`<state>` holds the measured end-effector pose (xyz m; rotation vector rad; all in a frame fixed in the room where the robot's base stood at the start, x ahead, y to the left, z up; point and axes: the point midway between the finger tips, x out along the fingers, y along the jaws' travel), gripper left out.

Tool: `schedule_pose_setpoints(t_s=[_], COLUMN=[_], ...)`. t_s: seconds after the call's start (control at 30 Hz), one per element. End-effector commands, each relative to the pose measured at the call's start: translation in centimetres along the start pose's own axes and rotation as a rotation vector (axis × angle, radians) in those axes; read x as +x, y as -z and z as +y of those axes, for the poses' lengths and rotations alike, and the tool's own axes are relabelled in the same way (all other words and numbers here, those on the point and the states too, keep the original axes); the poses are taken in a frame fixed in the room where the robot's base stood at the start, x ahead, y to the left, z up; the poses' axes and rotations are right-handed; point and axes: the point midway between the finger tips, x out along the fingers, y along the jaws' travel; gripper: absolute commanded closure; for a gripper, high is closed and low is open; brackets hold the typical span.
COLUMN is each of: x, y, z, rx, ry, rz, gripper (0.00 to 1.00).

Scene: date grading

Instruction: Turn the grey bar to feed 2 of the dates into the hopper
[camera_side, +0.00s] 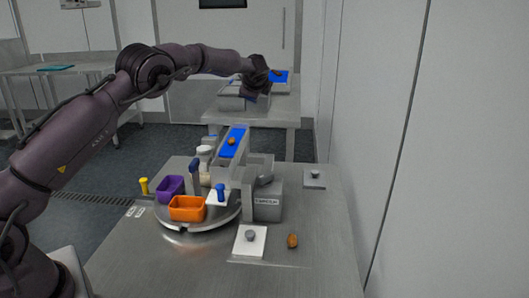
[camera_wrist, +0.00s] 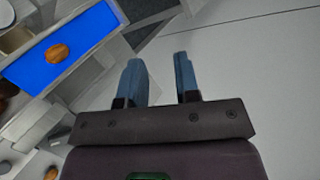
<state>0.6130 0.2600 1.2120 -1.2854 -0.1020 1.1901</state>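My gripper (camera_side: 251,97) is raised over the far side of the work in the side view, above and beyond the blue belt. In the wrist view its two blue-grey fingers (camera_wrist: 159,62) are apart with nothing between them. A brown date (camera_side: 232,141) lies on the blue belt (camera_side: 240,133). The wrist view shows a date (camera_wrist: 57,53) on a blue strip (camera_wrist: 95,22) left of the fingers. A dark grey bar-like piece (camera_side: 264,181) sits atop the grey labelled box (camera_side: 267,209); I cannot tell whether it is the task's bar. The hopper's inside is hidden.
A round metal turntable (camera_side: 200,228) carries a purple bin (camera_side: 170,187) and an orange bin (camera_side: 186,209). A second table (camera_side: 290,112) stands behind.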

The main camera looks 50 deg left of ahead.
Motion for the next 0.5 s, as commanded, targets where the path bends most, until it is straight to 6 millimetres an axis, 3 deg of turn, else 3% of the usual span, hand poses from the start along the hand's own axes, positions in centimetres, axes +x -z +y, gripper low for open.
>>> schedule_pose_setpoints(t_s=[0.1, 0.23, 0.4, 0.5], x=[-0.2, -2.4, -6.4, -8.2], y=[1.4, 4.0, 6.9, 7.6], z=[3.7, 7.2, 9.6, 10.2], rx=[-0.348, -0.661, -0.901, -0.964], ry=[-0.256, -0.564, -0.901, -1.022], rz=[-0.007, -0.015, -0.04, -0.073], gripper=[0.7, 0.7, 0.7, 0.7])
